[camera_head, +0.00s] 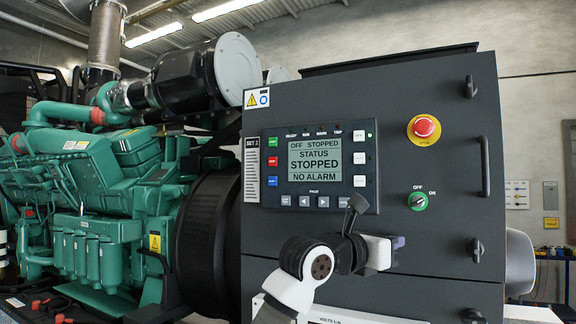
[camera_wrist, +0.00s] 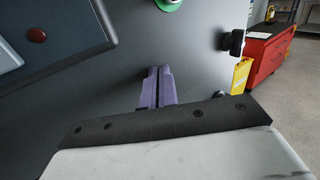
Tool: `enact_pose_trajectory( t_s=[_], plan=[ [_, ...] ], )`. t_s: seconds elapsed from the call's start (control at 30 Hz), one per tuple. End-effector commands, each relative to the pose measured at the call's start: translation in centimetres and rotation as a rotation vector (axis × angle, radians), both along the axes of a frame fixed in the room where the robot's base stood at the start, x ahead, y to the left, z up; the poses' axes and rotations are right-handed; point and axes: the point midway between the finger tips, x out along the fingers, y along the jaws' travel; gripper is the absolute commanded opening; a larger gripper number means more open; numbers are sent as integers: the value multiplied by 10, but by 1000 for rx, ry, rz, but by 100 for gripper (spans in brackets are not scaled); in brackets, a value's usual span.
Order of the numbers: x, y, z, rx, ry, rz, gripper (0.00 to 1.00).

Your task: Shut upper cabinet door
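The upper cabinet door (camera_head: 405,165) is a dark grey panel carrying a status display, a red stop button and a key switch. A vertical handle (camera_head: 485,166) is near its right edge. I cannot tell how far the door stands from its frame. My gripper (camera_head: 397,243) is in front of the panel's lower part, below and left of the key switch. In the wrist view, its purple fingers (camera_wrist: 157,88) are together with only a thin dark line between them, and nothing shows held. They point at the grey panel; whether they touch it is unclear.
A green engine (camera_head: 100,180) fills the left side. Black latches (camera_head: 476,250) line the cabinet's right edge. A lower panel lies under the door. In the wrist view, a red cabinet (camera_wrist: 266,55) and a yellow sign (camera_wrist: 241,76) stand beyond the right edge, with bare floor there.

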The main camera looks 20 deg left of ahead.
Motion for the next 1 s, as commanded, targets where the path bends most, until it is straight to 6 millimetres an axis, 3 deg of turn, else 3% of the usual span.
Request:
enact_pose_trajectory(
  t_s=[0.27,1.0],
  plan=[
    [1,1,-1,1,-1,0,0],
    [-62,41,-1,0,-1,1,0]
  ],
)
